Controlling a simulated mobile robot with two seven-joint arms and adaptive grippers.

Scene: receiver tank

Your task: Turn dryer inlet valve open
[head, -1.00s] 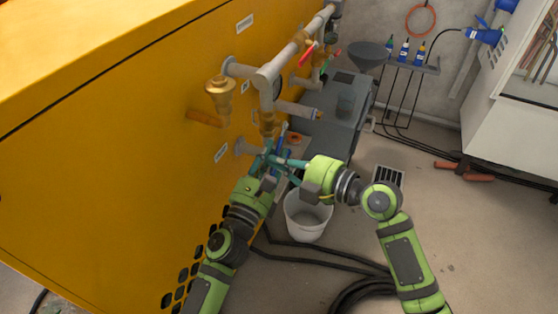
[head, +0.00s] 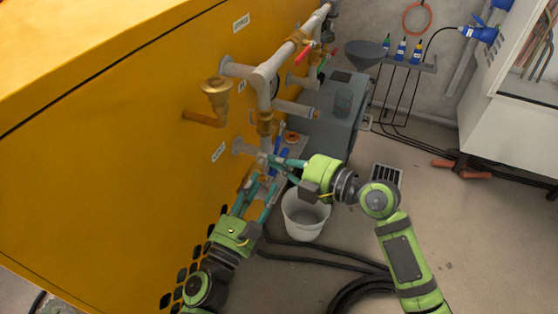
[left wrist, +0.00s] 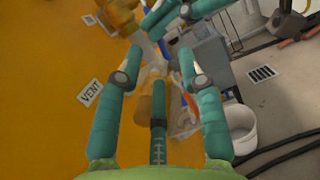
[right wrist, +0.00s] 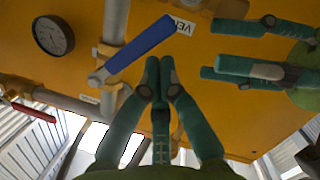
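Grey pipework with brass valves runs along the yellow cabinet (head: 130,130); which valve is the dryer inlet I cannot tell. A red lever (head: 308,50) sits on the upper pipe and shows in the right wrist view (right wrist: 34,112). A blue lever (right wrist: 138,48) on a lower pipe lies beyond my right fingertips. My right gripper (right wrist: 160,68) has its fingertips together with nothing visible between them; it is by the lower pipe end (head: 270,160). My left gripper (left wrist: 162,52) is open, below and left of it, with a brass-coloured fitting (left wrist: 154,95) seen between its fingers.
A VENT plate (left wrist: 90,92) is on the cabinet. A round gauge (right wrist: 53,36) is by the pipe. A white bucket (head: 306,215) and black hoses (head: 350,265) are on the floor below. A grey machine (head: 328,120) stands behind.

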